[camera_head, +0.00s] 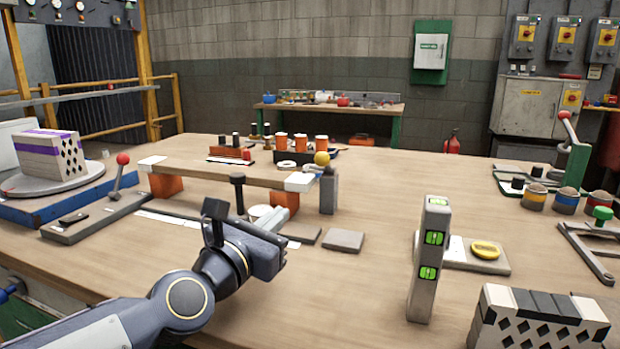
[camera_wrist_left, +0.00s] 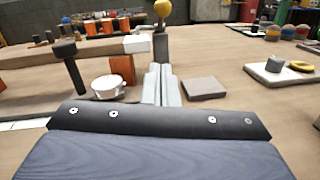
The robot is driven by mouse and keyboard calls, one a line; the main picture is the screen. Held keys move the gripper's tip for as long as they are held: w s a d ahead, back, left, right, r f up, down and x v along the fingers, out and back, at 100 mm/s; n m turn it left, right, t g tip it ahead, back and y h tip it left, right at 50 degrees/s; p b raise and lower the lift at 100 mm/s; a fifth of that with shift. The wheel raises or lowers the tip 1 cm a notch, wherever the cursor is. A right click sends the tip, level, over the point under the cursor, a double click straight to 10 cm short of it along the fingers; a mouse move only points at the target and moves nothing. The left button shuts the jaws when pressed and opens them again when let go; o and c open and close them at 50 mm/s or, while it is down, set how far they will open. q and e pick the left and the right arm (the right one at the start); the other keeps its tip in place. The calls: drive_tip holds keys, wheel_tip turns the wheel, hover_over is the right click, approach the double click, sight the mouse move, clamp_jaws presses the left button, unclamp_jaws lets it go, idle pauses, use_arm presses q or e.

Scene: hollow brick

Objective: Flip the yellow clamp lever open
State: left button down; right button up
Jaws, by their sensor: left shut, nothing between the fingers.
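The yellow ball knob (camera_head: 321,158) of the clamp lever sits at the top of a grey upright block (camera_head: 328,190), at the right end of a wooden beam (camera_head: 222,174). The knob also shows in the wrist view (camera_wrist_left: 163,9), with the block (camera_wrist_left: 161,47) below it. The lever's arm is mostly hidden or too small to make out. My left gripper (camera_head: 278,217) is in front of the beam and the block, low over the table. Its pale fingers (camera_wrist_left: 162,82) are shut together, empty, and apart from the knob. My right gripper is not in view.
A black-topped post (camera_head: 238,190) and a white round piece (camera_wrist_left: 108,87) stand left of my fingers. A dark flat pad (camera_head: 343,240) lies to the right. A level (camera_head: 430,260) stands upright farther right. A red-knobbed lever (camera_head: 119,172) is at left. Table front-centre is clear.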

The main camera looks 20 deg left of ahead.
sight(318, 154)
use_arm(q)
drive_tip(key=w, duration=0.2)
drive_tip(key=w+d+b, duration=0.1)
drive_tip(key=w, duration=0.5)
drive_tip(key=shift+w+d, duration=0.1)
drive_tip(key=shift+d, duration=0.15)
drive_tip(key=shift+w+d+r+p, duration=0.25)
drive_tip(key=shift+w+r+p, duration=0.25)
drive_tip(key=shift+w+r, duration=0.4)
drive_tip(key=shift+w+d+r+p, duration=0.25)
drive_tip(key=shift+w+r+p, duration=0.2)
drive_tip(key=shift+w+r, duration=0.4)
